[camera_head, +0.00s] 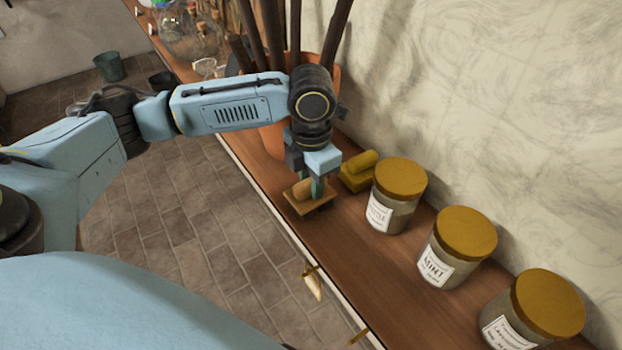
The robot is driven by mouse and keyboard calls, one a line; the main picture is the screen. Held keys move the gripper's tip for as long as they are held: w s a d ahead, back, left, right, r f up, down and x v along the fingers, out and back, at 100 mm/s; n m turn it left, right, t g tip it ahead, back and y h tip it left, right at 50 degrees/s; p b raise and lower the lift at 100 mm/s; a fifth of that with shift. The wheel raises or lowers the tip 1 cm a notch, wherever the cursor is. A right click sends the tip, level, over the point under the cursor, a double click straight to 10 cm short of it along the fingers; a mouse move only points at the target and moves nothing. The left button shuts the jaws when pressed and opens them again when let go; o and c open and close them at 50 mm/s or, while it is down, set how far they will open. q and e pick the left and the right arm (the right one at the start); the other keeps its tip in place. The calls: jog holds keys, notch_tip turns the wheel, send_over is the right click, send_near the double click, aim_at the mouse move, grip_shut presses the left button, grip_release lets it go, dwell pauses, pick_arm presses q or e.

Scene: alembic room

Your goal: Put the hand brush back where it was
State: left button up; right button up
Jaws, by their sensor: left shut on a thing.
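My left gripper (318,185) reaches down over the wooden counter and is shut on a small tan hand brush (301,190). The brush has a flat base and a rounded grip on top. It is low, close to the counter's front edge; I cannot tell whether its base touches the wood. Part of it is hidden behind the fingers. A yellow block with a rounded top (358,169), similar in shape, sits just behind and to the right of the gripper. My right gripper is not in view.
Jars with yellow lids, the nearest to the gripper being (400,180), line the counter (390,275) to the right. A terracotta pot (275,140) with dark sticks stands behind my left arm. Glassware (185,35) is farther back. Bare wood lies in front of the jars.

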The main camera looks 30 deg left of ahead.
pick_arm(q)
jog(key=o, duration=0.9)
jog(key=shift+f, duration=0.1)
jog(key=shift+o, duration=0.2)
notch_tip(320, 180, up, 12)
jog(key=shift+r, duration=0.2)
